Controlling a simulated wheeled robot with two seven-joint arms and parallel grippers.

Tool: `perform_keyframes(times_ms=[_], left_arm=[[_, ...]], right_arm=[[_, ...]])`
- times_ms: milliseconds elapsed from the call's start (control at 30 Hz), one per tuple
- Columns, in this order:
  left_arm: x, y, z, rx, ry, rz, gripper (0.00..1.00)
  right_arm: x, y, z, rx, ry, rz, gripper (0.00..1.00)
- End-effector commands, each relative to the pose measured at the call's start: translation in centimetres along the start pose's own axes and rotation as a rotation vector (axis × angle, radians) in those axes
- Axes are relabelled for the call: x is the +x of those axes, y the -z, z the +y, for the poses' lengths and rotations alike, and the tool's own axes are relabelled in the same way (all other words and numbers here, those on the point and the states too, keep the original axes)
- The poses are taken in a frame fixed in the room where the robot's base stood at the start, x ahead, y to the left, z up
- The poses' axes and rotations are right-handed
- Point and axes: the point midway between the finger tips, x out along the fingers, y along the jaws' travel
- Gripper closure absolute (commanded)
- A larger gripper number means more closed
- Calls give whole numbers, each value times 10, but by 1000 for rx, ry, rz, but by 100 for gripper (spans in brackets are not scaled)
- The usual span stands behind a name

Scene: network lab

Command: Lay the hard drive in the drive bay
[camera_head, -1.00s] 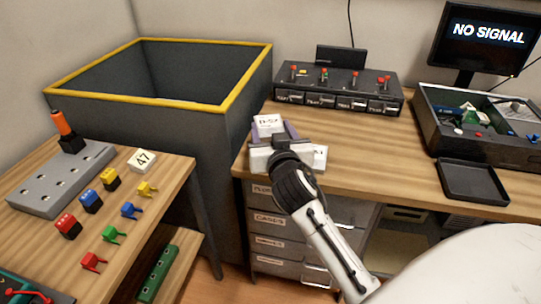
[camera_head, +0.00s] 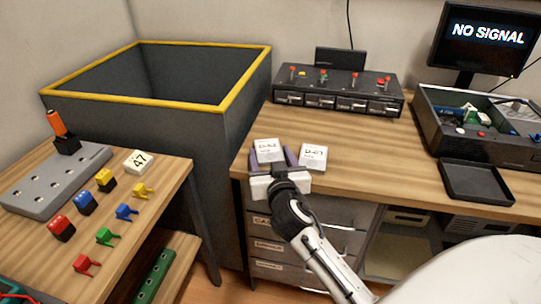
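A small white-topped hard drive (camera_head: 268,149) with a printed label, perhaps "D-52", is between the fingers of my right gripper (camera_head: 272,159). The fingers are at its left and right sides, and the gripper looks shut on it. It is over the front left of the desk; the frame does not show clearly whether it touches the wood. A second labelled drive (camera_head: 312,157), perhaps "D-67", lies just to the right of the gripper. An open dark case (camera_head: 440,137) with parts inside stands at the right; I cannot make out the drive bay. My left gripper is not in view.
A black tray (camera_head: 474,181) lies in front of the case. A switch box (camera_head: 338,101) stands at the desk's back. A large yellow-rimmed bin (camera_head: 160,103) is to the left, beside a table (camera_head: 110,262) with coloured blocks. The desk between the drives and tray is clear.

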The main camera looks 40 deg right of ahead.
Motion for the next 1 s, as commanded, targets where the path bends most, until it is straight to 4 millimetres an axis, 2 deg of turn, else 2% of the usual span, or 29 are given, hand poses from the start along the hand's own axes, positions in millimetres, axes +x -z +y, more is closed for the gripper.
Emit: perform_keyframes(times_ms=[367,700,833,1000], left_arm=[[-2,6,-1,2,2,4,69],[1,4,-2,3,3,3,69],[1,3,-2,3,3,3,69],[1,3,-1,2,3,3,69]], right_arm=[[-2,5,0,0,1,-1,38],[-58,2,0,3,1,-2,38],[-71,2,0,1,0,-1,38],[-76,4,0,1,-1,0,38]])
